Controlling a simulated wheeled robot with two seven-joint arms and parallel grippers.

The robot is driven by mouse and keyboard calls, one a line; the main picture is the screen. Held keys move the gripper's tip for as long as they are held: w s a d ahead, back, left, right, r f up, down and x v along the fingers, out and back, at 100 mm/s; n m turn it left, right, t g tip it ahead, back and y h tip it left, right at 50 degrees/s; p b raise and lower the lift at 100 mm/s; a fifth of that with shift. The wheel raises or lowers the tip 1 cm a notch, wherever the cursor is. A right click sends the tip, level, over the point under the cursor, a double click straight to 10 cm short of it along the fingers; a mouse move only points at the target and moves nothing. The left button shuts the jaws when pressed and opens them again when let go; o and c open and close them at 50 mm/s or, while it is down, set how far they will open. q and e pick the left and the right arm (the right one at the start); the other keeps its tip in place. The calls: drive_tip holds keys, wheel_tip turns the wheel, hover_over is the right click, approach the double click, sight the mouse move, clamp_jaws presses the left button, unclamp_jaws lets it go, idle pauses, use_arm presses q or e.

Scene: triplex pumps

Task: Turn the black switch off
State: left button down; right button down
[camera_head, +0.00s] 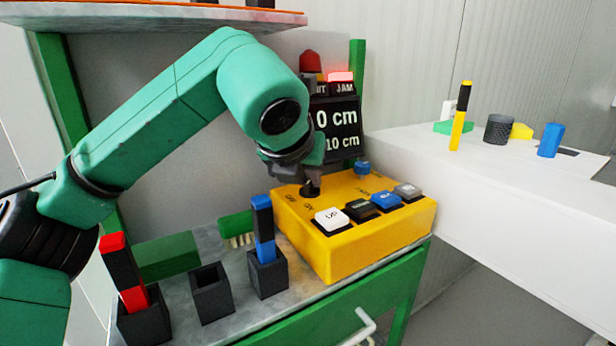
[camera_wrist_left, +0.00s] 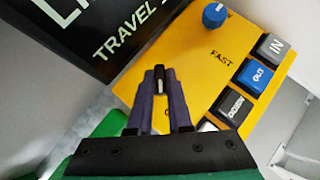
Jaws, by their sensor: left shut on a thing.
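The yellow control box (camera_head: 345,255) sits on the grey bench top, and its top face also shows in the left wrist view (camera_wrist_left: 200,60). The black switch (camera_head: 309,191) stands near the back left corner of that face, partly covered by my left gripper (camera_head: 313,181). In the left wrist view the two fingers of my left gripper (camera_wrist_left: 159,82) point at the box and are shut on the black switch (camera_wrist_left: 158,76), whose dark tip shows between them. The exact lever position is too small to tell. My right gripper is not in view.
White, black, blue and grey buttons line the box's front edge, with a blue knob (camera_head: 362,168) behind. A display (camera_head: 336,130) and red lamp (camera_head: 341,76) stand at the back. Black holders (camera_head: 212,295) with red and blue pens stand left. A white table (camera_head: 490,190) lies right.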

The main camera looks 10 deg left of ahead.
use_arm(q)
drive_tip(key=shift+a, duration=0.1)
drive_tip(key=m+h, duration=0.2)
drive_tip(key=m, duration=0.1)
drive_tip(key=shift+a+m+h, duration=0.15)
drive_tip(key=shift+m+h, duration=0.15)
drive_tip(key=shift+h, duration=0.1)
drive_tip(key=shift+w+m+g+h, duration=0.1)
drive_tip(key=shift+m+g+h, duration=0.2)
drive_tip(key=shift+m+g, duration=0.1)
drive_tip(key=m+g+h+p, duration=0.1)
drive_tip(key=m+h+p, duration=0.1)
drive_tip(key=m, duration=0.1)
drive_tip(key=shift+a+r+p, duration=0.1)
drive_tip(key=shift+a+p, duration=0.05)
drive_tip(key=shift+p, duration=0.2)
drive_tip(key=shift+w+m+g+h+p, duration=0.1)
drive_tip(key=shift+m+g+h+p, duration=0.35)
drive_tip(key=shift+m, duration=0.35)
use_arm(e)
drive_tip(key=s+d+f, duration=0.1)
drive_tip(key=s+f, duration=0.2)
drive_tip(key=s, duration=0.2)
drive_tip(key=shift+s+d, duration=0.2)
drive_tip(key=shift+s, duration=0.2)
use_arm(q)
drive_tip(key=c, duration=0.8)
unclamp_jaws()
drive_tip(key=shift+c, duration=0.2)
